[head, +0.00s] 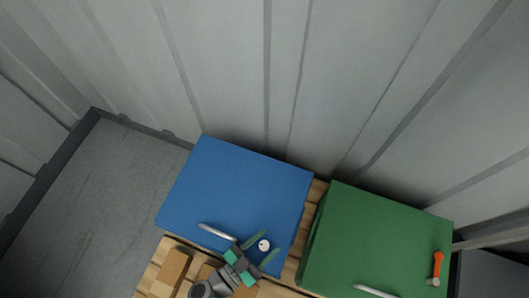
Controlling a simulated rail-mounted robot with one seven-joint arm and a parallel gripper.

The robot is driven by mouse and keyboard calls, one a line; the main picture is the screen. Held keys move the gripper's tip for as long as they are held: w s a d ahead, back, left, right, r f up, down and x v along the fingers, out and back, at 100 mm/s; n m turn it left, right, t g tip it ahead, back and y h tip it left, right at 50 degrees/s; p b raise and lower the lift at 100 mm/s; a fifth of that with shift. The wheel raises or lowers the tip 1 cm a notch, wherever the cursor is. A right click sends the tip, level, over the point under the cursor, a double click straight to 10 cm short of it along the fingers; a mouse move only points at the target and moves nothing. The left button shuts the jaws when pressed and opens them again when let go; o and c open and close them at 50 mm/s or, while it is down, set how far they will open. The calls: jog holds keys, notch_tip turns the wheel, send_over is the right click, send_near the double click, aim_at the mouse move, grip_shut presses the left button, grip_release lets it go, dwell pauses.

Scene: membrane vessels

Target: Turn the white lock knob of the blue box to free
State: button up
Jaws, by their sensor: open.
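The blue box (235,188) stands on a wooden surface in the lower middle of the head view. Its white lock knob (264,245) is near the lower right edge, and a pale bar handle (216,231) is to the left. The knob's setting is too small to read. My gripper (265,244) is open, its two green fingers on either side of the knob in the picture. I cannot tell whether they touch it or how far above or in front of it they are.
A green box (375,235) with a pale handle (376,292) and an orange lever (437,268) stands to the right, across a narrow gap. Wooden blocks (174,267) lie at the lower left. Corrugated grey walls (230,70) rise behind. Grey floor (100,200) is clear at left.

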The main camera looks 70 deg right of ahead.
jog(key=v, duration=0.7)
jog(key=shift+w+a, duration=0.25)
jog(key=shift+a, duration=0.1)
jog(key=shift+o, duration=0.2)
